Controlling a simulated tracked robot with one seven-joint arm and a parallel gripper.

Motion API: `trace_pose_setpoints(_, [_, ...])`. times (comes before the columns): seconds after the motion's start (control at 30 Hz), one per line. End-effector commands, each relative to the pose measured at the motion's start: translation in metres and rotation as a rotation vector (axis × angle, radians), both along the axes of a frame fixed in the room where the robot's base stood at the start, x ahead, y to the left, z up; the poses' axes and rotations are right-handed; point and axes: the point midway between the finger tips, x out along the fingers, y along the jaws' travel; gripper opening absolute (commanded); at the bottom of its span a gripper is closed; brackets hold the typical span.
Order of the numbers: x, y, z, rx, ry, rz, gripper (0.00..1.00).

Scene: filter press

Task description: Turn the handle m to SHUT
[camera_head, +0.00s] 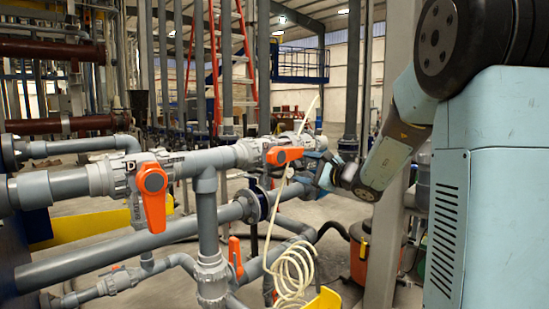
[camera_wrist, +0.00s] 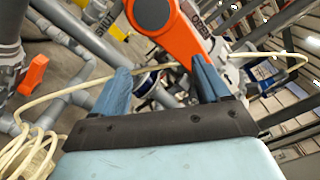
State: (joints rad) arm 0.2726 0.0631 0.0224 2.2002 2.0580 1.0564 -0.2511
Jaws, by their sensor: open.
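In the head view, an orange valve handle (camera_head: 285,155) on the grey upper pipe lies about level, its free end towards my gripper (camera_head: 318,166). A second orange handle (camera_head: 152,198) at the left hangs down. I cannot read which one is m. In the wrist view, an orange handle (camera_wrist: 172,32) with a grey hub lies ahead of my open gripper (camera_wrist: 160,70). Its lower end shows near the right finger; I cannot tell whether they touch. A SHUT label (camera_wrist: 98,14) is left of the hub and an OPEN label (camera_wrist: 207,12) right of it.
A cream hose (camera_head: 292,270) hangs coiled below the valve; in the wrist view it crosses by the fingertips (camera_wrist: 262,55). A third orange handle (camera_head: 235,256) sits lower. A grey post (camera_head: 388,210) stands near my arm.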

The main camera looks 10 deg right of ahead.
Motion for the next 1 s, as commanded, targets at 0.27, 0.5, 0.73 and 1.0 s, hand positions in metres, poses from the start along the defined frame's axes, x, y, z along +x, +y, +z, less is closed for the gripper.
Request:
trace_pose_setpoints(0.27, [0.004,-0.006,0.018,-0.267,-0.194,-0.001,0.75])
trace_pose_setpoints(0.5, [0.013,-0.006,0.030,-0.472,-0.342,0.003,0.75])
trace_pose_setpoints(0.73, [0.048,0.020,0.030,-0.465,-0.338,0.003,0.75])
trace_pose_setpoints(1.0, [0.067,0.033,0.030,-0.464,-0.336,0.001,0.75])
